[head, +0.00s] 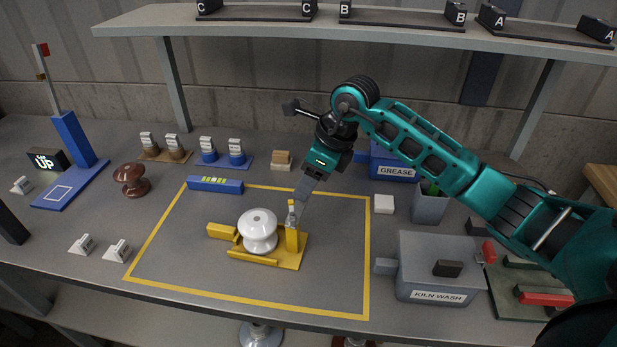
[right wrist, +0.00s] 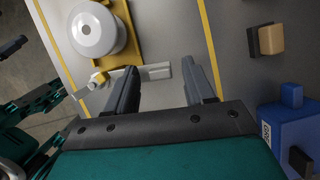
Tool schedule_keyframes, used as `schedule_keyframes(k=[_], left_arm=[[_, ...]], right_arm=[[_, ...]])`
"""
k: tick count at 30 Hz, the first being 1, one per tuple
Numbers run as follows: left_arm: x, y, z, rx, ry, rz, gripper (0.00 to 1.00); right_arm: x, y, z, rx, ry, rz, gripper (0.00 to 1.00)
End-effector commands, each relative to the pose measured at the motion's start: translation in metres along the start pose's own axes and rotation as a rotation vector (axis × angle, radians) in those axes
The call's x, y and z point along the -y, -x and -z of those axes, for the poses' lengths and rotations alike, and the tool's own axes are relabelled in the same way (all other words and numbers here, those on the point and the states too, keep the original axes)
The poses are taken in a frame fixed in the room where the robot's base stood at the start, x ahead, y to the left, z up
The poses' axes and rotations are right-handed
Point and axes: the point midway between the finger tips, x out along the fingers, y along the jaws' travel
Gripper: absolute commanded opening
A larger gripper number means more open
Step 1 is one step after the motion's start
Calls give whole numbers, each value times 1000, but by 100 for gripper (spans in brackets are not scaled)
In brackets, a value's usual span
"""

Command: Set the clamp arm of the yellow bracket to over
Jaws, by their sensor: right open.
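The yellow bracket (head: 283,252) stands inside the yellow outline on the table and holds a white insulator (head: 258,228). Its clamp arm (head: 291,214) is a small pale piece at the yellow post on the bracket's right side. In the right wrist view the clamp arm (right wrist: 155,71) is a pale grey bar beside the insulator (right wrist: 97,30), not across its top. My right gripper (head: 301,197) is open, fingers pointing down close to the post. In the right wrist view its fingers (right wrist: 160,80) are spread and empty near the bar's end; contact cannot be told.
A blue level (head: 215,185) lies behind the bracket. The blue GREASE box (head: 392,168) and white block (head: 384,204) stand to the right. The KILN WASH box (head: 440,265) stands front right. A brown insulator (head: 131,179) stands left. The outline's front is clear.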

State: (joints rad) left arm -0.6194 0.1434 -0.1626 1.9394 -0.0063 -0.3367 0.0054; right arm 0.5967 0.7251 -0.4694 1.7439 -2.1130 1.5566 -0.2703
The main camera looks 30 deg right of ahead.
Motion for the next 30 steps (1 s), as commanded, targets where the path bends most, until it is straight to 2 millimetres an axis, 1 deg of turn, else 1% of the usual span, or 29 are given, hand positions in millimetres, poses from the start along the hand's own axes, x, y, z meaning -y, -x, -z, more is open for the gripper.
schedule_keyframes(k=[5,6,22,30], left_arm=[[0,0,1,-3,0,0,100],[0,0,1,-3,0,0,100],[-1,2,-3,6,1,-2,100],[-1,2,-3,6,2,-2,100]], right_arm=[[0,0,0,0,0,0,53],[0,0,0,0,0,0,51],[0,0,0,0,0,0,1],[0,0,0,0,0,0,0]])
